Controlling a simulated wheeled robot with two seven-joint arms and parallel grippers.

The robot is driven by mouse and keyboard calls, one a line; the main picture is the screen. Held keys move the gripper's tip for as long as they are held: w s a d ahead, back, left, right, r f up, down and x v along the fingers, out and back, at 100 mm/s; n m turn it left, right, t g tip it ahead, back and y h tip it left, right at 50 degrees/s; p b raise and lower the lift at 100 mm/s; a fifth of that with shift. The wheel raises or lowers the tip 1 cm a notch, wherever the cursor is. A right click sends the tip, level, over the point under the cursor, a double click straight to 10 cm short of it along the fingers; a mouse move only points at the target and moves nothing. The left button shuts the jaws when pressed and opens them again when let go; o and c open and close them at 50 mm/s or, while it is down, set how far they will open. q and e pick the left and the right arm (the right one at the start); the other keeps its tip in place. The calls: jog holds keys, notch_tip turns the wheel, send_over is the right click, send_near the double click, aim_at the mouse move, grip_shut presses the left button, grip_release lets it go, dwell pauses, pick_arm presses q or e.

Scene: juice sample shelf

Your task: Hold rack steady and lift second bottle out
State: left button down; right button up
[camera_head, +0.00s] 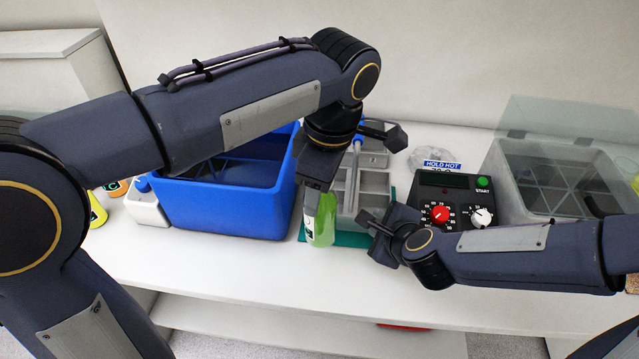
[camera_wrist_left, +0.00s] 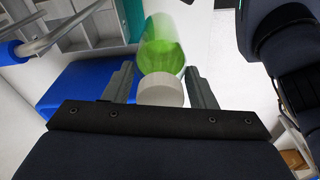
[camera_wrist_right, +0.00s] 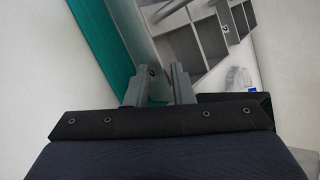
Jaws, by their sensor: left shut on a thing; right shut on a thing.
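My left gripper (camera_head: 316,186) is shut on a bottle of green juice (camera_head: 321,224). In the left wrist view its white cap (camera_wrist_left: 160,91) sits between the fingers, with the green body beyond. The bottle hangs at the front left of the grey rack (camera_head: 376,184) and looks clear of its compartments. The rack, with dividers and a bar handle (camera_head: 354,170), stands on a teal mat (camera_head: 350,240). My right gripper (camera_head: 380,236) is shut on the rack's front wall, which shows between the fingers in the right wrist view (camera_wrist_right: 153,82). My left arm hides part of the rack.
A blue bin (camera_head: 225,207) stands left of the rack, with coloured bottles (camera_head: 97,212) further left. A black timer box (camera_head: 452,200) with knobs and a clear-lidded grey container (camera_head: 560,180) stand to the right. The counter's front strip (camera_head: 240,270) is free.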

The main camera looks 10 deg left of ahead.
pick_arm(q)
jog(key=shift+r, duration=0.1)
pick_arm(e)
jog(key=shift+s+f, duration=0.1)
jog(key=shift+f, duration=0.05)
pick_arm(q)
jog(key=shift+r, duration=1.4)
jog(key=shift+w, duration=0.1)
pick_arm(e)
jog(key=o, duration=0.8)
jog(key=shift+o, duration=0.4)
jog(key=v, duration=1.2)
